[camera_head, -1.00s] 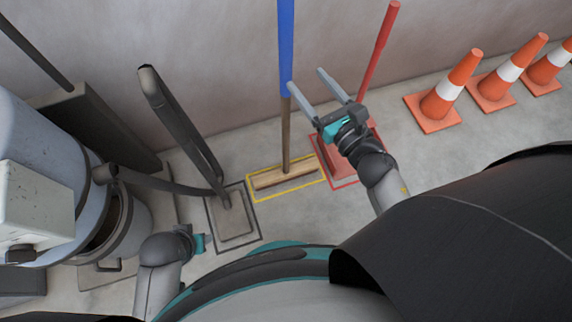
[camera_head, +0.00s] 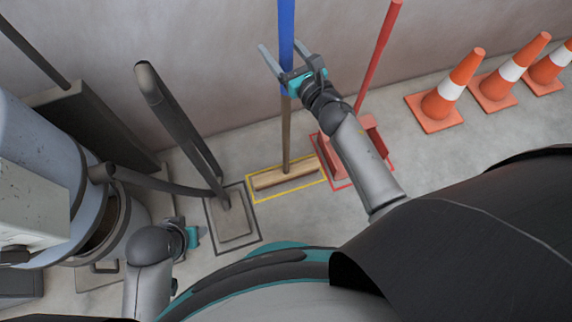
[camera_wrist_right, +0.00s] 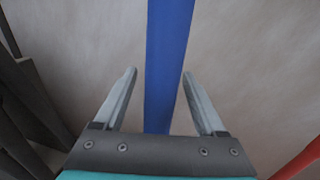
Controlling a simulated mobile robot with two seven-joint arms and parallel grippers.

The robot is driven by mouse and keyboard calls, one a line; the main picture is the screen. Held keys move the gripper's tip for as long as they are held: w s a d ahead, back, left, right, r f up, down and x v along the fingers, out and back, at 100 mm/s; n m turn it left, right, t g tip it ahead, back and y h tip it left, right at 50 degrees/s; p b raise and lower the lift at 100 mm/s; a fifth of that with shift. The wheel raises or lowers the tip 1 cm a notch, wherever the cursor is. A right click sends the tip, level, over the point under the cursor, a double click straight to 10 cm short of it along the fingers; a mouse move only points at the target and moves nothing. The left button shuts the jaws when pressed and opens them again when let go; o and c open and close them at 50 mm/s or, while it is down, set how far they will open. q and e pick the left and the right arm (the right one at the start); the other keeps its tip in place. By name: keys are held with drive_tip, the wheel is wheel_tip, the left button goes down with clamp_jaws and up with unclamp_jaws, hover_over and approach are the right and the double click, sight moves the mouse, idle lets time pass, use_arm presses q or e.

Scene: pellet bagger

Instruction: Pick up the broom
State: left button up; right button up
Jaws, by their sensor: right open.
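The broom (camera_head: 286,135) stands upright near the wall, with a blue upper handle, a bare wooden lower shaft and a wooden head inside a yellow floor outline. My right gripper (camera_head: 283,50) is open at the blue part of the handle. In the right wrist view the blue handle (camera_wrist_right: 167,60) runs between the two spread fingers of the right gripper (camera_wrist_right: 160,74), with a gap on each side. Its lower part is hidden behind the gripper body. My left gripper (camera_head: 192,237) is low at the left, far from the broom; its fingers do not show clearly.
A red-handled tool (camera_head: 378,55) stands right of the broom in a red outline. A dark-handled tool (camera_head: 180,120) stands left in a dark outline. Several orange cones (camera_head: 442,100) line the wall at right. Grey-blue machinery (camera_head: 40,150) fills the left side.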

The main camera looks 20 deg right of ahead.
drive_tip(key=shift+w+a, duration=0.15)
drive_tip(key=shift+w, duration=0.25)
clamp_jaws()
idle(0.4)
drive_tip(key=shift+r, duration=0.15)
